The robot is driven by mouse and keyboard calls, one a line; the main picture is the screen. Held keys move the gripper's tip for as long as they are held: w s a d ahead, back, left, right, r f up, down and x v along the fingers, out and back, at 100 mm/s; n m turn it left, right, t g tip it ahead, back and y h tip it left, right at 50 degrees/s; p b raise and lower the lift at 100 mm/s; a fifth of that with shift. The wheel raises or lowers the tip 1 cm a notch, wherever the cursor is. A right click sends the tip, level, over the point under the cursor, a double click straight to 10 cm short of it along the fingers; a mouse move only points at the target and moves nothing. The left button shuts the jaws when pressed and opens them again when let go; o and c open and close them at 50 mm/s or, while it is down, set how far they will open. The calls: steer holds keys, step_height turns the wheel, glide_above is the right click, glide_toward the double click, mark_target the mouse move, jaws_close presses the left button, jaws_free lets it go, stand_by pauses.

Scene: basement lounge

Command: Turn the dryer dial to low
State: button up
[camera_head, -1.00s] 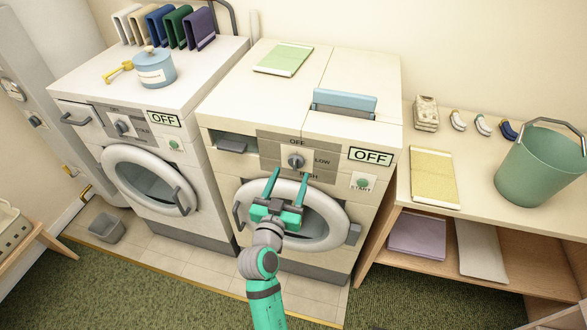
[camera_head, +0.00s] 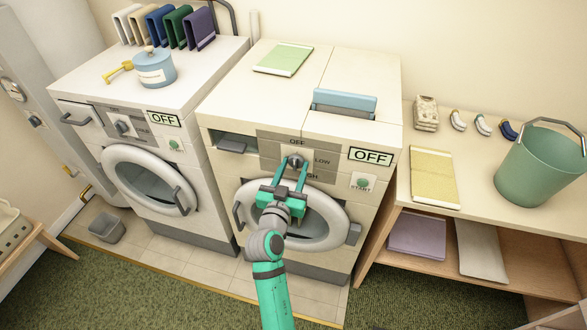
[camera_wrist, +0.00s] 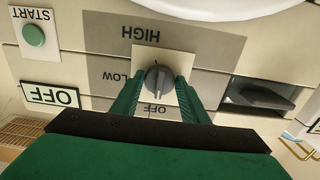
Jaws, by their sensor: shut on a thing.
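The dryer (camera_head: 222,95) is the right-hand white machine. Its dark dial (camera_head: 296,159) sits on a grey panel marked OFF above, LOW to the right and HIGH below. The dial also shows in the wrist view (camera_wrist: 158,79), upside down, with its ridge roughly in line with OFF. My gripper (camera_head: 294,163) has its two green fingers shut on the dial, one on each side; the fingers also show in the wrist view (camera_wrist: 157,90). The dryer's display (camera_head: 370,156) reads OFF. The green START button (camera_head: 362,182) is below it.
A second machine (camera_head: 85,79) with its own dial (camera_head: 122,128) and OFF display stands on the left. The dryer's round door (camera_head: 338,228) is below my gripper. A table (camera_head: 405,190) with a green bucket (camera_head: 540,168) stands on the right. Green carpet lies in front.

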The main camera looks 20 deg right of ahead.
steer(key=shift+m, duration=0.3)
steer(key=m, duration=0.2)
steer(key=shift+a+m, duration=0.15)
steer(key=shift+m, duration=0.25)
steer(key=m, duration=0.8)
steer(key=shift+w, duration=0.1)
steer(key=m, duration=0.4)
steer(key=shift+r, duration=0.1)
steer(key=shift+m, duration=0.3)
steer(key=o, duration=1)
